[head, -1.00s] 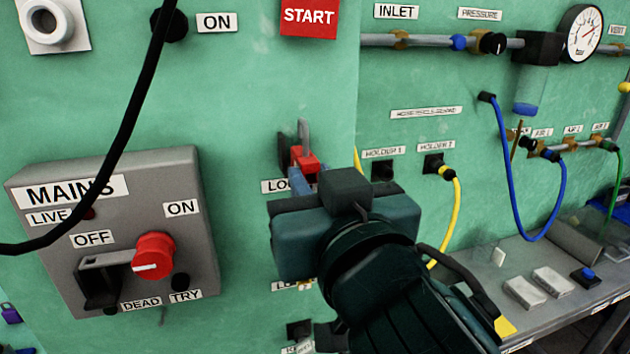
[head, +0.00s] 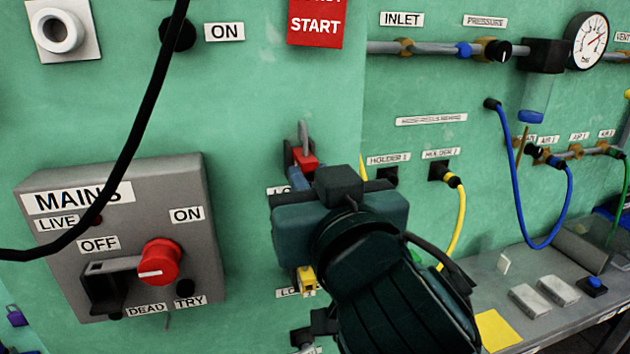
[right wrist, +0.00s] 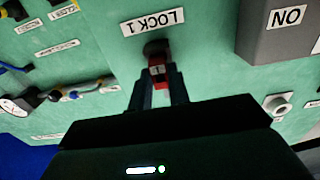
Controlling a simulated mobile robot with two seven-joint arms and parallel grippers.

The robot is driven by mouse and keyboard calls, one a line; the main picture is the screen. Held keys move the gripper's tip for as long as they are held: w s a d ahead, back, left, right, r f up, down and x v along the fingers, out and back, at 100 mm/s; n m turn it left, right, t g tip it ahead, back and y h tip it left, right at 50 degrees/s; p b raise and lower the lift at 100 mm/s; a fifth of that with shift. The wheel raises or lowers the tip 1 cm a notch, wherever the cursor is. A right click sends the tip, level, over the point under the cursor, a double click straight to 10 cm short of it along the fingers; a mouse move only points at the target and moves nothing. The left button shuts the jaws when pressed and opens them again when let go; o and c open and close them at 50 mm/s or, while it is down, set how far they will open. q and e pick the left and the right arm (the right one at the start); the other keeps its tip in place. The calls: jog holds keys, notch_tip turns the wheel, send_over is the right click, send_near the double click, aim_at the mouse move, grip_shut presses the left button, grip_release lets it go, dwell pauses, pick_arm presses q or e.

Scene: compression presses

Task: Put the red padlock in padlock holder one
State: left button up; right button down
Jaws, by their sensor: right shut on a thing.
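The red padlock (head: 306,161) with its grey shackle upright is at the green panel in the head view. My right gripper (head: 299,178) is shut on its body; the gripper body hides what is below. In the right wrist view the padlock (right wrist: 159,76) sits between the two fingertips (right wrist: 158,82). A dark holder (right wrist: 154,48) shows right at the padlock, under the label LOCK 1 (right wrist: 155,22). Padlock and holder overlap in this view, and I cannot tell whether the padlock is seated. My left gripper is not in view.
A yellow padlock (head: 306,280) hangs below my gripper. The grey MAINS box (head: 125,240) stands out on the left. A black cable (head: 140,95) crosses in front of it. A yellow hose (head: 460,215) hangs to the right.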

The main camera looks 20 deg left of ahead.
jog(key=shift+w+a, duration=0.25)
jog(key=shift+w, duration=0.15)
jog(key=c, duration=1.3)
grip_release()
jog(key=shift+o, duration=0.2)
